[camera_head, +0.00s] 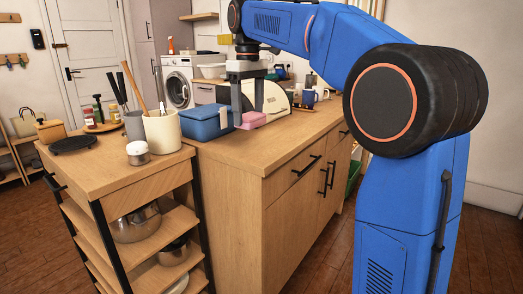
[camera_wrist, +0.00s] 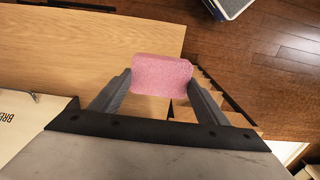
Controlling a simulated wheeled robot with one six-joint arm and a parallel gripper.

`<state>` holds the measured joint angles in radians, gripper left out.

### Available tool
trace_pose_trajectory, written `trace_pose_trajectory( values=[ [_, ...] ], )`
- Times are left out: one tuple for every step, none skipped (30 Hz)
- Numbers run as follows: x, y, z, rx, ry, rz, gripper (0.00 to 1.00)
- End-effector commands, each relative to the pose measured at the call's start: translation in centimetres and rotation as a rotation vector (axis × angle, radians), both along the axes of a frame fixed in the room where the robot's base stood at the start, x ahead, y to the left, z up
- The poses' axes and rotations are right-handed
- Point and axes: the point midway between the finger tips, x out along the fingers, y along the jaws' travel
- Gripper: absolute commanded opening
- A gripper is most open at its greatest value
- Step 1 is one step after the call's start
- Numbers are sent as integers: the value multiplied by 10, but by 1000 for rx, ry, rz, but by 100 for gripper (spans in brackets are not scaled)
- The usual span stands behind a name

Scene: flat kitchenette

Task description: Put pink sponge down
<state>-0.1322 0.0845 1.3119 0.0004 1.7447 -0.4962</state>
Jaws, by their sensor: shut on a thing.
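The pink sponge (camera_wrist: 162,75) is between the two fingers of my gripper (camera_wrist: 160,88) in the wrist view, and the fingers are shut on its sides. In the head view my gripper (camera_head: 247,108) points down over the far part of the wooden counter (camera_head: 270,148), with the sponge (camera_head: 252,120) low at its fingertips. The sponge is just right of a blue box (camera_head: 207,122). I cannot tell whether its underside touches the counter.
A cream bread bin (camera_head: 273,99) stands behind and right of the sponge; its edge also shows in the wrist view (camera_wrist: 35,115). Mugs (camera_head: 308,97) stand farther right. A cream utensil pot (camera_head: 162,131) is on the left cart. The near counter top is clear.

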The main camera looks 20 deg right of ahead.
Motion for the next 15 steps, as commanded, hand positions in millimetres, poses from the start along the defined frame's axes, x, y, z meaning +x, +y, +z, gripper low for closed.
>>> trace_pose_trajectory(
  values=[
    [0, 0, -4, 0, 1, 0, 44],
    [0, 0, -7, 0, 1, 0, 44],
    [-1, 0, -13, 0, 1, 0, 44],
    [-1, 0, -18, 0, 2, 0, 44],
    [-1, 0, -23, 0, 2, 0, 44],
    [-1, 0, -30, 0, 2, 0, 44],
    [-1, 0, -35, -1, 3, 0, 44],
    [-1, 0, -40, 0, 2, 0, 44],
    [0, 0, -45, 0, 2, 0, 44],
    [-1, 0, -49, 0, 2, 0, 44],
    [-1, 0, -52, 0, 2, 0, 44],
    [0, 0, -54, -1, 1, 0, 44],
    [0, 0, -56, 0, 0, 0, 44],
    [0, 0, -57, 0, 0, 0, 44],
    [0, 0, -59, 0, 1, 0, 44]
  ],
)
